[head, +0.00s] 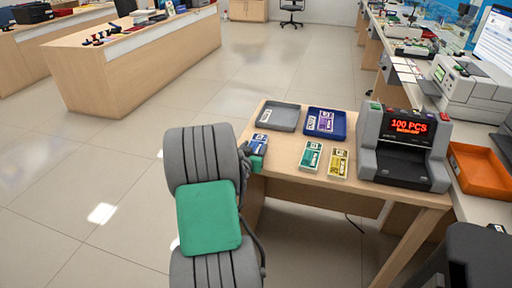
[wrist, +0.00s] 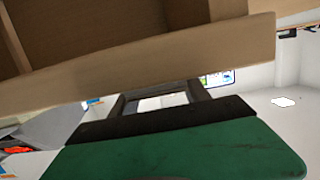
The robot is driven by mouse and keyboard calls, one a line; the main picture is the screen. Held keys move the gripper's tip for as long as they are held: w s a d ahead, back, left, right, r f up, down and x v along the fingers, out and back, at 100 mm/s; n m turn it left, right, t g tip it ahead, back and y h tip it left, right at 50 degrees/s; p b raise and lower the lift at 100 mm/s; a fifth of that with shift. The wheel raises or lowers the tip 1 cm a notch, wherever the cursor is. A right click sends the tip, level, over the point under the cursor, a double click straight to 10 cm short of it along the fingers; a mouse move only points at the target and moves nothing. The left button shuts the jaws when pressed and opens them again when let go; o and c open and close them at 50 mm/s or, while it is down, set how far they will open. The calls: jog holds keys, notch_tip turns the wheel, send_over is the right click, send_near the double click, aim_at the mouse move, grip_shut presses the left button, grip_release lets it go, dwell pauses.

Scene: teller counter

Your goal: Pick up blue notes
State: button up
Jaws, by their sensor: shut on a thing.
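The blue notes (head: 261,143) are a small banded bundle with a white label, at the left edge of the wooden table in the head view. My gripper (head: 254,152) is at this edge, right by the bundle and partly hidden behind my arm. It is shut on the blue notes. In the wrist view the dark fingers (wrist: 162,97) show below the table's brown edge, with a pale patch between them. I cannot make out the bundle clearly there, nor how far it is off the table top.
On the table (head: 290,172) are a grey tray (head: 279,117), a blue tray (head: 340,134) with purple notes (head: 325,121), green notes (head: 311,156), yellow notes (head: 338,162) and a counting machine (head: 404,146) reading 100 PCS. An orange tray (head: 480,172) is at right. The floor at left is clear.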

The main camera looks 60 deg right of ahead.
jog(key=c, duration=0.4)
jog(key=shift+o, duration=0.2)
